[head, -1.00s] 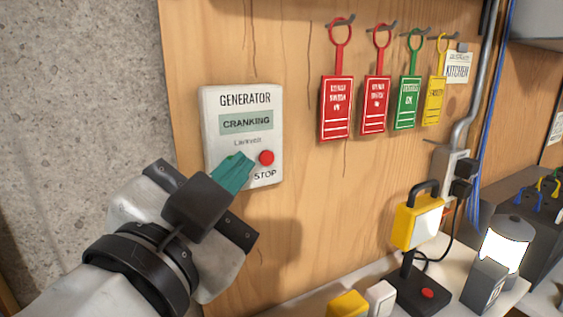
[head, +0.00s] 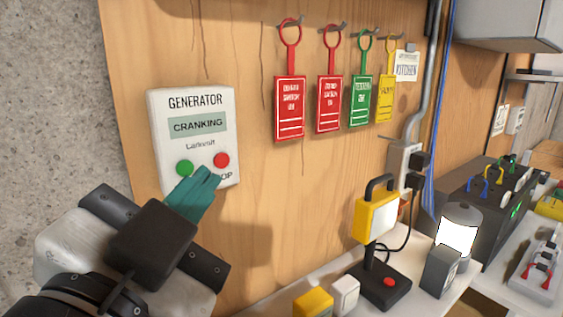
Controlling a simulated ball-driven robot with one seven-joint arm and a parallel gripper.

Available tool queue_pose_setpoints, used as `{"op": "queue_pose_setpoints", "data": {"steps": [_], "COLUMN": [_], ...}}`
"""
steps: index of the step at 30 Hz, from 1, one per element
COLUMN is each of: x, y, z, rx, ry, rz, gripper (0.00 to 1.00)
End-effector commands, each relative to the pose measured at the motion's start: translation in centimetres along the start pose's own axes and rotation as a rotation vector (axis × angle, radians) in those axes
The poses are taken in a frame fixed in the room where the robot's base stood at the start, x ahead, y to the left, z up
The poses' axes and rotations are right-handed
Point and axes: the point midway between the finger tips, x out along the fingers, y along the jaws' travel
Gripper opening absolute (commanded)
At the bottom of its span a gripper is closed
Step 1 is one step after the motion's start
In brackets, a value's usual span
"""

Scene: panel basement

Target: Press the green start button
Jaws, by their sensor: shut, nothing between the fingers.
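The white generator panel (head: 162,128) is fixed to the plywood wall at the left. Its display reads CRANKING. The green button (head: 184,168) shows at the panel's lower left, and the red stop button (head: 221,160) is to its right. My gripper (head: 204,178) has teal fingers, shut and empty. In the picture, its fingertips lie just below and between the two buttons and cover part of the lettering under them. I cannot tell whether the fingertips touch the panel.
Red, green and yellow tags (head: 290,108) hang from hooks to the right. A shelf below holds a yellow work lamp (head: 367,222), a lantern (head: 458,235) and a dark power unit (head: 476,200). The plywood between panel and lamp is clear.

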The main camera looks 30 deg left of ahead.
Motion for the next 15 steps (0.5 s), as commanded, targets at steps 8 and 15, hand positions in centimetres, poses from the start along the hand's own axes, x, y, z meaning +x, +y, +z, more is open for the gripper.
{"op": "queue_pose_setpoints", "data": {"steps": [8,15], "x": [-1.7,-2.1], "y": [1.3,1.6], "z": [-1.2,-1.5], "rx": [0.0,0.0], "ry": [0.0,-0.001], "rz": [0.0,0.0], "gripper": [0.0,0.0]}}
